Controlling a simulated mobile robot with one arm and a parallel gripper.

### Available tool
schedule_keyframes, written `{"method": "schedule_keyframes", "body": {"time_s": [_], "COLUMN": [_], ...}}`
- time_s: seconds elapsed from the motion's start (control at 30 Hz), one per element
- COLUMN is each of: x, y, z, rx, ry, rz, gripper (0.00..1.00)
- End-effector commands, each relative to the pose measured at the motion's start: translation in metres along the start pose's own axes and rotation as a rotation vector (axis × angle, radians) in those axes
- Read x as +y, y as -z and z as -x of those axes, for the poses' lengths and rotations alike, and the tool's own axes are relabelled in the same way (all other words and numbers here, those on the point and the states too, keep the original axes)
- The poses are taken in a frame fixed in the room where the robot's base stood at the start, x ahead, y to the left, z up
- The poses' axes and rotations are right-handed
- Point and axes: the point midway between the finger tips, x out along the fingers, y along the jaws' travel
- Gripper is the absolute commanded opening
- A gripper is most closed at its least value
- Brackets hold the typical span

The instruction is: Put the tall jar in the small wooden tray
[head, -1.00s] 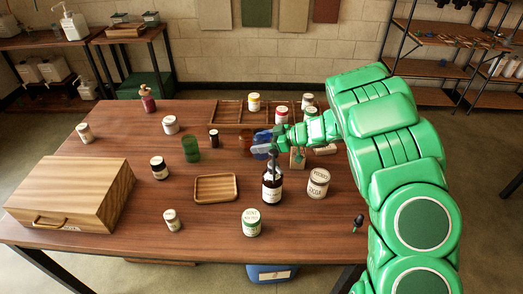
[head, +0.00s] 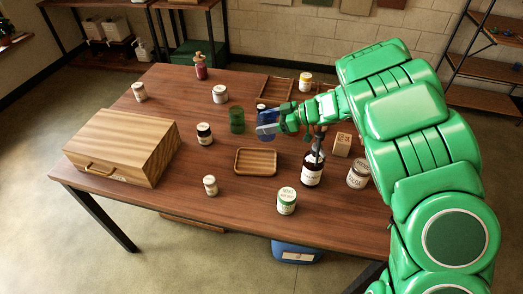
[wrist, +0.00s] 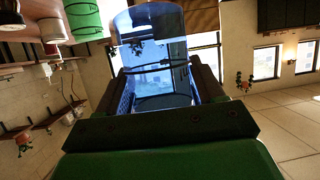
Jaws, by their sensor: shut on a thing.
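My gripper (head: 281,124) is shut on a blue see-through jar (head: 266,121), which I take to be the tall jar. In the wrist view the jar (wrist: 152,48) sits between the two dark fingers of my gripper (wrist: 164,82). The small wooden tray (head: 255,162) is empty and lies on the table, below the jar in the head view. The jar appears above and behind the tray, not in it. How high it is over the table is hard to tell.
A green cup (head: 237,120) stands left of the held jar. A brown bottle (head: 313,166) stands right of the tray, a green-lidded jar (head: 287,201) in front. A wooden box (head: 122,147) fills the table's left. A divided wooden tray (head: 275,89) is at the back.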

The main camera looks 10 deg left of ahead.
Motion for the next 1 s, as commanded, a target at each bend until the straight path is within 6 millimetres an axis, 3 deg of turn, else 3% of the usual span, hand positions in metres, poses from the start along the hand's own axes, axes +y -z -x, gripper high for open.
{"method": "schedule_keyframes", "body": {"time_s": [0.23, 0.57, 1.0], "x": [-0.001, 0.000, 0.000], "y": [-0.032, -0.046, -0.081], "z": [-0.013, -0.019, -0.033], "rx": [0.004, 0.001, 0.001], "ry": [0.002, -0.001, 0.000], "rz": [-0.004, -0.001, -0.001], "gripper": [0.28, 0.28, 0.28]}}
